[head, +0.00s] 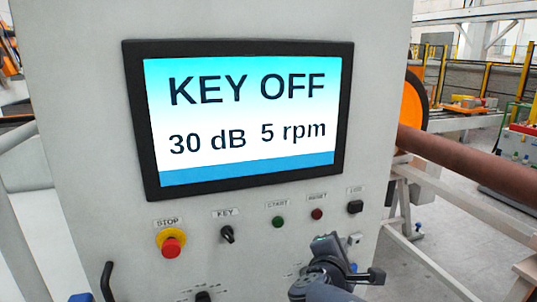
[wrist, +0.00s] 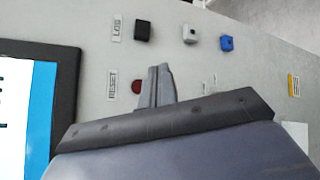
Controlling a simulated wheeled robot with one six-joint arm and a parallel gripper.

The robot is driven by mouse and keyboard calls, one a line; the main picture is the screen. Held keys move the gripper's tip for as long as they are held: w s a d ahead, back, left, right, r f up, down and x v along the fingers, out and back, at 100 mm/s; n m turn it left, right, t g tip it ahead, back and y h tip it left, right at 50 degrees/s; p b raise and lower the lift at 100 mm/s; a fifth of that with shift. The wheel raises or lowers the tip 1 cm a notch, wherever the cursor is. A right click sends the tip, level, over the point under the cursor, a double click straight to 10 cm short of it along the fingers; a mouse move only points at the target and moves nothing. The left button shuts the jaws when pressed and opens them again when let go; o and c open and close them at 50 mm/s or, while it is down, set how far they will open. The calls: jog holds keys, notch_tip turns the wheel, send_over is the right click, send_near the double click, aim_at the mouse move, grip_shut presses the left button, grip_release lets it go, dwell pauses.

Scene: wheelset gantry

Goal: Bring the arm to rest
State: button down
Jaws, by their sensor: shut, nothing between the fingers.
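My gripper (wrist: 161,72) is shut and empty in the wrist view, its fingertips in front of the control panel beside the red RESET button (wrist: 138,87). I cannot tell whether they touch the panel. In the head view my gripper (head: 325,240) is at the panel's lower right, below the RESET button (head: 317,214), with my arm coming up from the bottom edge. The screen (head: 245,115) reads KEY OFF, 30 dB, 5 rpm. The black KEY switch (head: 228,234) sits under the screen, left of the green START button (head: 278,222).
A red STOP button (head: 171,243) on a yellow base sticks out at left. A black switch (head: 355,207) sits at right. A blue knob (wrist: 227,43) shows in the wrist view.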

jog(key=w, duration=0.2)
jog(key=w+a+p, duration=0.1)
jog(key=w, duration=0.2)
jog(key=shift+w+a+r, duration=0.25)
jog(key=shift+w+a, duration=0.05)
jog(key=shift+a, duration=0.1)
dwell(0.7)
jog(key=shift+p, duration=0.55)
